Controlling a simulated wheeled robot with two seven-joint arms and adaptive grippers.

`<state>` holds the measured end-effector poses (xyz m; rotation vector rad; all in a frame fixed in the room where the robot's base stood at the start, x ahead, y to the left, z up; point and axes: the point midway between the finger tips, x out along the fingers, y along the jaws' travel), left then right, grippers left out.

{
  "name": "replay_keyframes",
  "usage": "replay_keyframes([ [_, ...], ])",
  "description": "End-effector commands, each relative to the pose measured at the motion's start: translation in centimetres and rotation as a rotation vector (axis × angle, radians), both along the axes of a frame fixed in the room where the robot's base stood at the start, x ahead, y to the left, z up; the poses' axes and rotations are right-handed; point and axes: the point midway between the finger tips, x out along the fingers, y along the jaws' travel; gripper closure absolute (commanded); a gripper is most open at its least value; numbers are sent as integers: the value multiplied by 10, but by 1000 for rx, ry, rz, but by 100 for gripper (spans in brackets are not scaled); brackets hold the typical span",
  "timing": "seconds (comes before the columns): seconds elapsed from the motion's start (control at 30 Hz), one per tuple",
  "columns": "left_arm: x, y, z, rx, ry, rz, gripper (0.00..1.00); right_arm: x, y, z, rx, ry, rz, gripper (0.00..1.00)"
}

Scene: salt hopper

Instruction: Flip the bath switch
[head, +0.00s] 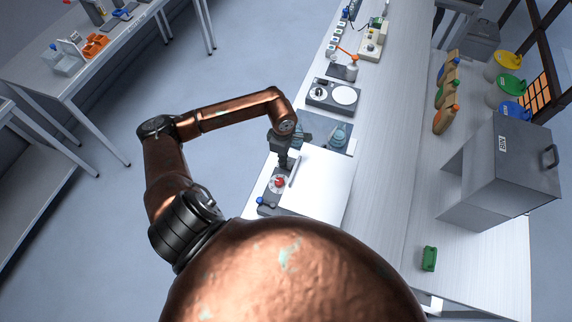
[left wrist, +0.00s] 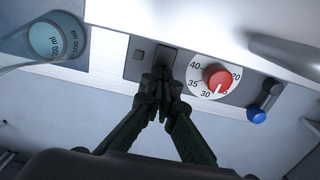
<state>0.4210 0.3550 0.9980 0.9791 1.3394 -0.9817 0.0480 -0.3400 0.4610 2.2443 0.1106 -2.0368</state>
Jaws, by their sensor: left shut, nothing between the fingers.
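The bath is a white-topped box (head: 322,184) on the bench, with a grey control panel on its left side. The panel carries a red dial (head: 279,182), also large in the left wrist view (left wrist: 217,78) inside a numbered white ring. My left gripper (head: 283,163) is over the panel. In the left wrist view its fingers (left wrist: 160,85) are shut and empty, their tips just below the switch and partly covering it; contact cannot be told. My right gripper is out of view.
A blue-ended lever (left wrist: 258,115) sits right of the dial. A glass flask (left wrist: 48,45) stands close on the left. Behind the bath is a device with a white round plate (head: 345,95). A grey metal cabinet (head: 505,170) and a green container (head: 429,258) are on the right.

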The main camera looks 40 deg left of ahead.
Motion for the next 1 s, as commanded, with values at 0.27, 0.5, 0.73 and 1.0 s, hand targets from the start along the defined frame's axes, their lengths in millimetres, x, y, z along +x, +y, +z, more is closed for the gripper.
replay_keyframes([
  [0.27, 0, 1, 24, 2, 0, 1, 100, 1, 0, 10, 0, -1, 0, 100],
  [0.5, 0, 0, 42, 2, -2, 0, 100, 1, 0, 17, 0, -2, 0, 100],
  [0.73, 0, 0, 58, 0, -1, 0, 100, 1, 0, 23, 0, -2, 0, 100],
  [1.0, 0, 0, 59, 0, 0, 1, 100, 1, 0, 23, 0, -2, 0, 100],
])
